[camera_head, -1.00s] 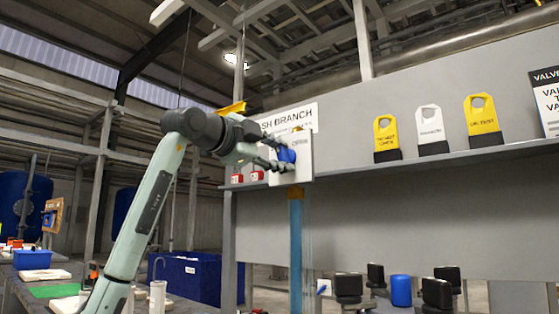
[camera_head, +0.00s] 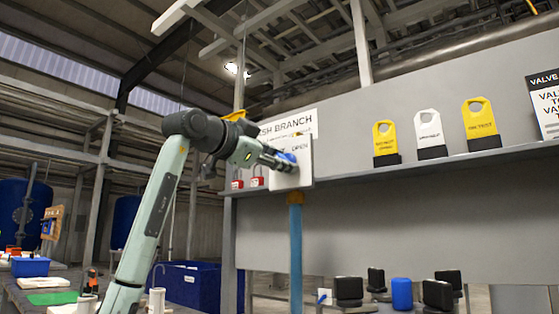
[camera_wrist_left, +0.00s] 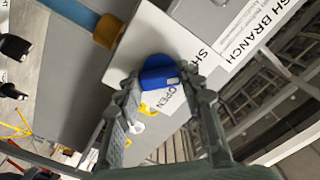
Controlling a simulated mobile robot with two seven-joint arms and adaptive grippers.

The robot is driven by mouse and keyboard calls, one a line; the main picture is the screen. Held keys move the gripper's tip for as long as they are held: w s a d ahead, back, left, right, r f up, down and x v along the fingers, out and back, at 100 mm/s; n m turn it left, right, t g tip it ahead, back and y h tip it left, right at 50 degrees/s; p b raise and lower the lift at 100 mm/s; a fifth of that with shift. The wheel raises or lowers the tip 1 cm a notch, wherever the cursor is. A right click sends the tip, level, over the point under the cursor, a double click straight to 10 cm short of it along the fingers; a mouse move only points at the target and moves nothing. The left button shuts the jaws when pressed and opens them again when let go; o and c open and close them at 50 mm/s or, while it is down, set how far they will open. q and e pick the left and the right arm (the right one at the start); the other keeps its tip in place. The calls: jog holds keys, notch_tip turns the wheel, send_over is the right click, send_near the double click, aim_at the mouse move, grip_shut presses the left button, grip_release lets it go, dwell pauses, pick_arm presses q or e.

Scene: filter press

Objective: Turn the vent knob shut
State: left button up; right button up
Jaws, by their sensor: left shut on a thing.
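The vent knob (camera_head: 288,157) is blue and sits on a white plate (camera_head: 305,150) marked OPEN, above a blue vertical pipe (camera_head: 296,245). In the left wrist view the knob (camera_wrist_left: 159,76) shows a round blue base and a raised grip bar with a pale mark. My left gripper (camera_head: 279,161) has its fingers at the knob. In the left wrist view its fingers (camera_wrist_left: 162,86) are on either side of the grip bar, shut on it. The fingers hide part of the knob in the head view. My right gripper is not in view.
A shelf (camera_head: 345,179) runs right from the plate and holds yellow and white tags (camera_head: 428,132). Red padlocks (camera_head: 257,181) are left of the knob. Below are several black blocks and a blue cylinder (camera_head: 401,294). A cluttered bench (camera_head: 50,290) is at left.

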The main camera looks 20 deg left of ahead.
pick_arm(q)
jog(key=o, duration=1.2)
jog(key=shift+c, duration=0.2)
jog(key=v, duration=1.2)
